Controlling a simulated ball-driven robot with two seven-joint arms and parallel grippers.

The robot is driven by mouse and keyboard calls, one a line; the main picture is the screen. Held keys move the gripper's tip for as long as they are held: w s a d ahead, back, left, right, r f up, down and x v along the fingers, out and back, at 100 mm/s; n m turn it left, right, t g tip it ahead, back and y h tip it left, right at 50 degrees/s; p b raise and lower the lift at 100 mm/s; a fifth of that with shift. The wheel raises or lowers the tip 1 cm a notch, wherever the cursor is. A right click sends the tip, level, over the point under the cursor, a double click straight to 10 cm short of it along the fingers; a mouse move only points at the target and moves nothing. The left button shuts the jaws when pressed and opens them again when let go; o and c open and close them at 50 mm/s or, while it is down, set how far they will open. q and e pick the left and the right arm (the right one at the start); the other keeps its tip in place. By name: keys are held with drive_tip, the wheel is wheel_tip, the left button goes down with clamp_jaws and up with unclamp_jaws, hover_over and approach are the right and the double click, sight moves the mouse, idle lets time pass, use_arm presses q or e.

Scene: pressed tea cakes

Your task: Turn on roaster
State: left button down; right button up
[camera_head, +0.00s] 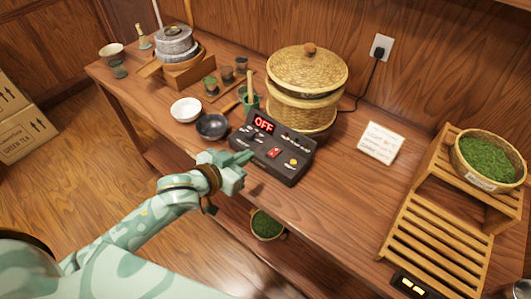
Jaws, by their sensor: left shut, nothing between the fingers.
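The roaster's black control box (276,150) sits near the table's front edge. Its red display (264,124) reads OFF. A red switch (274,153) and a round yellow knob (293,161) are on its sloped face. A lidded woven basket (303,92), which looks like the roaster body, stands behind the box. My left gripper (247,157) is shut and empty, its fingertips at the left front part of the box. I cannot tell whether they touch it. My right gripper is not in view.
A white bowl (186,110) and a dark bowl (212,127) stand left of the box. A paper card (381,142) lies to the right. A slatted wooden rack (432,250) holds a basket of green leaves (489,158). A stone mill (177,43) is at the far left.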

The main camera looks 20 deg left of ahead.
use_arm(q)
drive_tip(key=b, duration=0.3)
hover_over(266, 162)
wheel_tip(266, 162, down, 4)
drive_tip(key=shift+r, duration=0.15)
drive_tip(key=shift+w+d+f+b, duration=0.1)
drive_tip(key=shift+w+f+b, duration=0.1)
drive_tip(key=shift+f, duration=0.45)
drive_tip(key=shift+w+d+f+b, duration=0.1)
drive_tip(key=shift+f+b, duration=0.05)
drive_tip(key=shift+f, duration=0.45)
drive_tip(key=shift+s+a+f, duration=0.1)
drive_tip(key=shift+s+f, duration=0.05)
drive_tip(key=shift+f, duration=0.65)
drive_tip(key=shift+s+f, duration=0.1)
drive_tip(key=shift+f, duration=0.15)
